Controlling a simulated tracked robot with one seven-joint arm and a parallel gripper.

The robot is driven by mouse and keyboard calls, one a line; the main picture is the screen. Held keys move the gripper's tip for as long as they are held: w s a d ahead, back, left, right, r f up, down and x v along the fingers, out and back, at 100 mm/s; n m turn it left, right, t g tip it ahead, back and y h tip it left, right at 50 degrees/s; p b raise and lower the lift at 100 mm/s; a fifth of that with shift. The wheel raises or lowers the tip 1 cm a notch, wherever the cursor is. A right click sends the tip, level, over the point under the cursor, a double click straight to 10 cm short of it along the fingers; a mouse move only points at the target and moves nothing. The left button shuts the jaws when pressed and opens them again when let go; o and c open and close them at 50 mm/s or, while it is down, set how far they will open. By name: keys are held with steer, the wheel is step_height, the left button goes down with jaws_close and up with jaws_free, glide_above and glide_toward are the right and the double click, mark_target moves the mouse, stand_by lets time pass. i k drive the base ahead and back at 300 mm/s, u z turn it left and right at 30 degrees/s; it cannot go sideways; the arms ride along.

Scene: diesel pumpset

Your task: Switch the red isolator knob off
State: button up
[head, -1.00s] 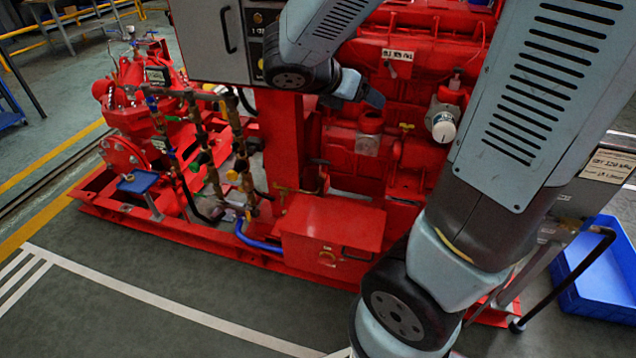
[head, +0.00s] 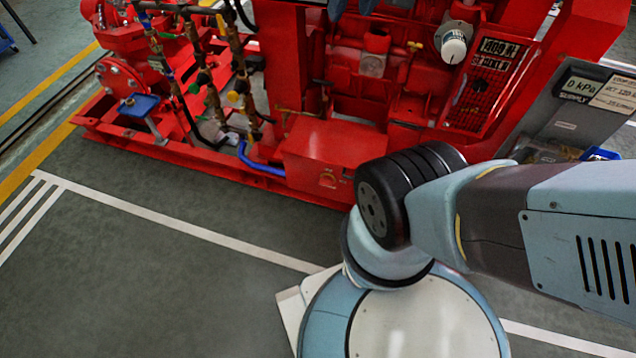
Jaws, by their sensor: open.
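The red pumpset frame spans the back, with pipes and valves (head: 205,85) left of the box. A white cylindrical filter (head: 453,47) and a grille (head: 485,90) are to the right. A grey stand with labels (head: 600,95) is far right. The floor in front (head: 170,270) is clear.

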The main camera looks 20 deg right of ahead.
mark_target(327, 180)
steer(key=u, duration=0.65)
steer(key=k, duration=1.2)
steer(key=z, duration=1.25)
steer(key=i, duration=1)
steer(key=u, duration=0.05)
